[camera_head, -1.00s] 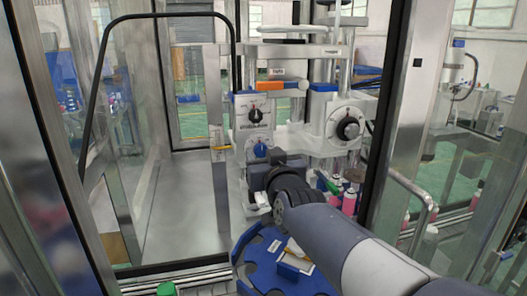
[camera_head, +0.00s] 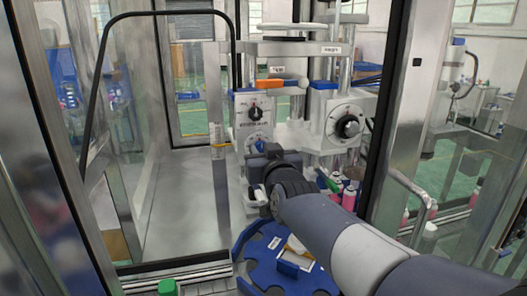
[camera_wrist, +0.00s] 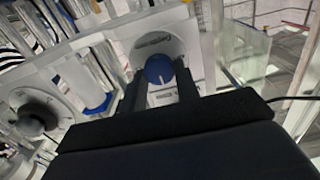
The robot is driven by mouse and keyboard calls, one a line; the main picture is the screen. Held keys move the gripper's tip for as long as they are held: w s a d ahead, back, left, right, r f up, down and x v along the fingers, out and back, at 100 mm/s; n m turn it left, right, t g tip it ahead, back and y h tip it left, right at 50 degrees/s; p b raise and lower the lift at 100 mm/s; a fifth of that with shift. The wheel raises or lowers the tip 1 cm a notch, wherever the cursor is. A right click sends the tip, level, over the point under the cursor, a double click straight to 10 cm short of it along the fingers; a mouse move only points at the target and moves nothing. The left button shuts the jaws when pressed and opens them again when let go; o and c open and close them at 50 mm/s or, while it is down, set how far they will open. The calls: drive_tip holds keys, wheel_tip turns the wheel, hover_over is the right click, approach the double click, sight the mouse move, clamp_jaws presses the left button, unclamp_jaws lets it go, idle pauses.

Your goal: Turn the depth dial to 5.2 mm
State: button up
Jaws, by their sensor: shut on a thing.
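A blue round knob (camera_wrist: 160,69) with a pale pointer line sits on a white panel in the wrist view. My gripper (camera_wrist: 160,82) is shut on it, one dark finger on each side. In the head view the blue knob (camera_head: 259,146) is mostly hidden behind my gripper (camera_head: 266,158), on the lower front of the white machine column. Its scale marks are too small to read, so I cannot tell its setting. A black selector knob (camera_head: 255,113) is on the panel above it.
A blue rotary plate (camera_head: 255,258) lies below my arm. Pink-and-white cans (camera_head: 349,198) stand at right. Metal door posts and glass flank the opening.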

drive_tip(key=shift+c, duration=0.7)
drive_tip(key=shift+f+b, duration=0.1)
drive_tip(key=shift+b, duration=0.35)
drive_tip(key=m+b, duration=0.3)
drive_tip(key=shift+f, duration=0.15)
drive_tip(key=m+b, duration=0.2)
drive_tip(key=m, duration=0.3)
drive_tip(key=shift+d+m, duration=0.1)
drive_tip(key=shift+m, duration=0.2)
drive_tip(key=shift+r, duration=0.2)
drive_tip(key=o, duration=1)
